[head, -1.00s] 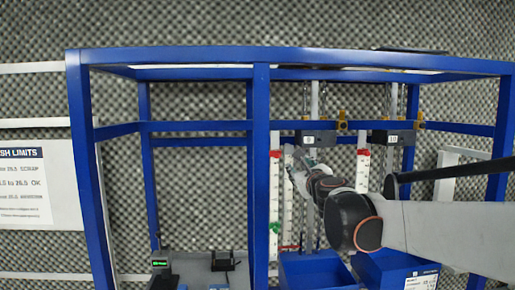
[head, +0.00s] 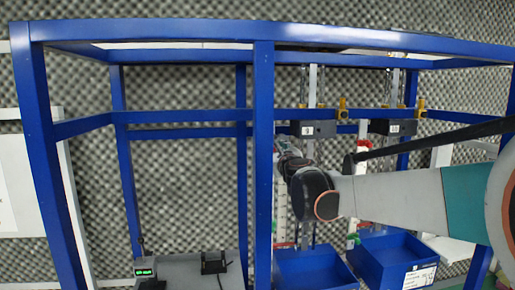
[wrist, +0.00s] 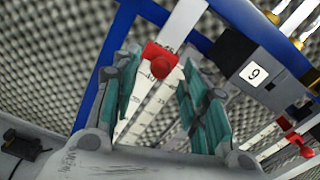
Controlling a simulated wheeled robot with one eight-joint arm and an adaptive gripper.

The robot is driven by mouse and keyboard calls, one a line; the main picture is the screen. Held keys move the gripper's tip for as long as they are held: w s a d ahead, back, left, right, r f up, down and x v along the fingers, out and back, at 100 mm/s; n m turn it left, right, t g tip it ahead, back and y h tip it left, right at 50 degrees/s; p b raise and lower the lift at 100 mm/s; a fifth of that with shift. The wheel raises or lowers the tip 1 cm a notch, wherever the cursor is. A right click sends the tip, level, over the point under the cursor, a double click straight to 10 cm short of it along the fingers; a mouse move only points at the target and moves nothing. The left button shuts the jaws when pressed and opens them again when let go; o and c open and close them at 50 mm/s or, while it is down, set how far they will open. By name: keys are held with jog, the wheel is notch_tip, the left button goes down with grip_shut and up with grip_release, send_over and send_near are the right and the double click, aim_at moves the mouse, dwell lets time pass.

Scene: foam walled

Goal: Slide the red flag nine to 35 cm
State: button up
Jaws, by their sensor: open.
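A red flag (wrist: 162,62) with a rounded knob sits on a white printed scale (wrist: 150,105) in the wrist view. The scale stands beside the black box labelled 9 (wrist: 255,72), which also shows in the head view (head: 313,130). My gripper (wrist: 160,85) is open, its teal-padded fingers on either side of the flag, with gaps visible on both sides. In the head view my gripper (head: 284,147) is small, in front of the scale left of box 9, and the flag is hidden there. The scale reading at the flag is too blurred to tell.
A second red flag (wrist: 303,145) is on another scale at the right. Box 10 (head: 392,127) hangs right of box 9. A blue post (head: 263,170) stands just left of my gripper. Blue bins (head: 315,270) sit below, and a device with a green display (head: 146,272) is lower left.

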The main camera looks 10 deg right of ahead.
jog(key=shift+w+p, duration=0.35)
jog(key=shift+w, duration=1.4)
jog(key=shift+s, duration=0.1)
grip_shut()
